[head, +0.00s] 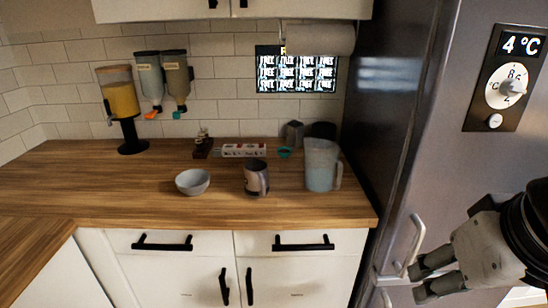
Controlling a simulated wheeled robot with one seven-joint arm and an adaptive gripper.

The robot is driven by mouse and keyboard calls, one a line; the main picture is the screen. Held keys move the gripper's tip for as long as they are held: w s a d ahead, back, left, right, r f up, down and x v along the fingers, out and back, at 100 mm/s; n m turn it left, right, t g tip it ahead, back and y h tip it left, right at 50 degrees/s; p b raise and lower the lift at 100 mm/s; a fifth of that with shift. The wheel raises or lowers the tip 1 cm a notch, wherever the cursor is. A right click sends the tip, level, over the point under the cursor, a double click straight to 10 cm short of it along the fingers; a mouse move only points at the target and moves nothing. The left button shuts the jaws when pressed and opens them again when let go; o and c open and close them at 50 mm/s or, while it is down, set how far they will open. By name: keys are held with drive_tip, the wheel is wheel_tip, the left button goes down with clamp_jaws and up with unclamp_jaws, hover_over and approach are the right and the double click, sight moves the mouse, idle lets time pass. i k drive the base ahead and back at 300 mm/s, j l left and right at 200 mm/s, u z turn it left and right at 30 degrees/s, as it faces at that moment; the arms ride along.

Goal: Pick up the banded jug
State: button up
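A small dark grey jug (256,177) with a paler band and a handle on its right stands upright near the middle of the wooden counter. It looks like the banded jug, though the band is hard to make out at this size. My gripper (421,281) is at the lower right, in front of the fridge, well away from the jug and lower in the picture. Its two fingers point left and lie close together. I cannot tell whether they are apart or touching. No object shows between them.
A pale bowl (192,182) stands left of the jug, and a translucent pitcher (321,166) stands to its right. A patterned box (244,150) lies behind. The fridge (440,110) borders the counter's right end. The counter's front left (100,190) is clear.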

sight(256, 170)
drive_tip(key=i+z, duration=0.15)
drive_tip(key=i, duration=0.3)
drive_tip(key=i+j+z, duration=0.15)
drive_tip(key=i, duration=0.35)
drive_tip(key=i+j+z, duration=0.15)
drive_tip(key=i, duration=0.3)
